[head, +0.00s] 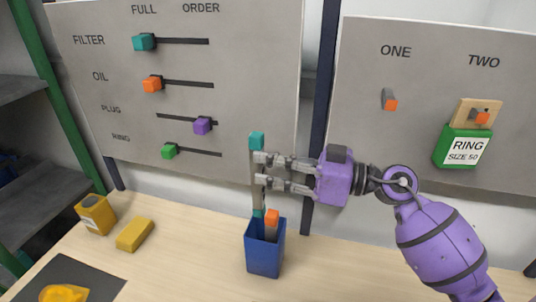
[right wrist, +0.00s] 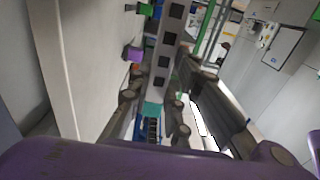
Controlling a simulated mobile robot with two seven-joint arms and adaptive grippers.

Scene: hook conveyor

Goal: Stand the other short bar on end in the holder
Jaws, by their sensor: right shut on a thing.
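My right gripper (head: 259,169) is shut on a grey bar with teal ends (head: 257,141) and holds it upright. The bar's lower teal end is at the rim of the blue holder (head: 264,257); I cannot tell whether it is inside. In the right wrist view the bar (right wrist: 168,48) shows dark square holes, with a teal end close to the blue holder (right wrist: 141,131). An orange-ended bar (head: 271,223) stands in the holder, beside the held bar. The inside bottom of the holder is hidden. My left gripper is not in view.
The holder stands on a wooden table (head: 185,255). A yellow box (head: 95,214), a yellow block (head: 135,234) and a dark mat (head: 95,284) lie to the left. Behind are a slider panel (head: 100,65) and a hook panel (head: 415,130) with a green ring box (head: 462,147).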

